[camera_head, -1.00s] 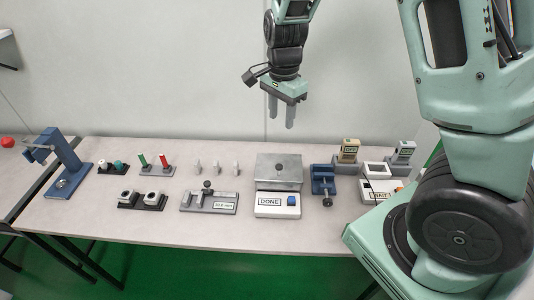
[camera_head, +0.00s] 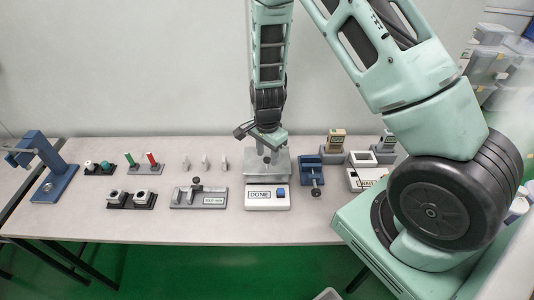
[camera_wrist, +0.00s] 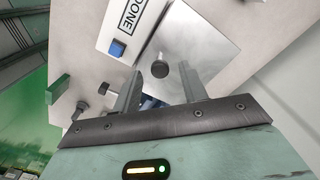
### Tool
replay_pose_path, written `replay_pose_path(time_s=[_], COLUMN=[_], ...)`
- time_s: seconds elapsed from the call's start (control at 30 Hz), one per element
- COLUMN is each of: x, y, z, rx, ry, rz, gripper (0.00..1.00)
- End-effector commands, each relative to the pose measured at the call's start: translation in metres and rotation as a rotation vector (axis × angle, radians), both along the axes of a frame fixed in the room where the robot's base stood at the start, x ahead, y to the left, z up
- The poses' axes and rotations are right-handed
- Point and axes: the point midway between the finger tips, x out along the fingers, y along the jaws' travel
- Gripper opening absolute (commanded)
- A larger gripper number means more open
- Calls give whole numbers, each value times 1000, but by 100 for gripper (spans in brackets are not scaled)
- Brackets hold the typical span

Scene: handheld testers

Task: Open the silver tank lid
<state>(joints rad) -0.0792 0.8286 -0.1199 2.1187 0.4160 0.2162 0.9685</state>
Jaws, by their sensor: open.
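The silver tank (camera_head: 281,173) stands on the table behind the white base marked DONE (camera_head: 267,205), which has a blue button. In the wrist view its flat silver lid (camera_wrist: 211,38) carries a dark round knob (camera_wrist: 160,69). The lid looks closed. My gripper (camera_head: 267,156) is open and points down over the tank, hiding part of the lid and the knob in the head view. In the wrist view the knob shows between my two fingertips (camera_wrist: 160,75), with nothing gripped. I cannot tell how far the fingertips are above the lid.
A blue vise-like device (camera_head: 311,172) stands close to the right of the tank. The testers with small screens (camera_head: 336,143) stand at the back right. The front table strip is clear.

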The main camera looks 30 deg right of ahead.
Motion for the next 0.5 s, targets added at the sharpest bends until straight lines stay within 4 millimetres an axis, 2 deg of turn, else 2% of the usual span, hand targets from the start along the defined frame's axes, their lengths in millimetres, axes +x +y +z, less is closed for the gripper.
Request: replay_pose_path(time_s=[0.13,0.37,0.4,0.5], x=[0,0,0,0], y=[0,0,0,0], z=[-7,-8,-8,-8], rx=[1,1,1,0], ry=[0,-1,-1,-1], rz=[0,0,0,0], gripper=[43,43,40,12])
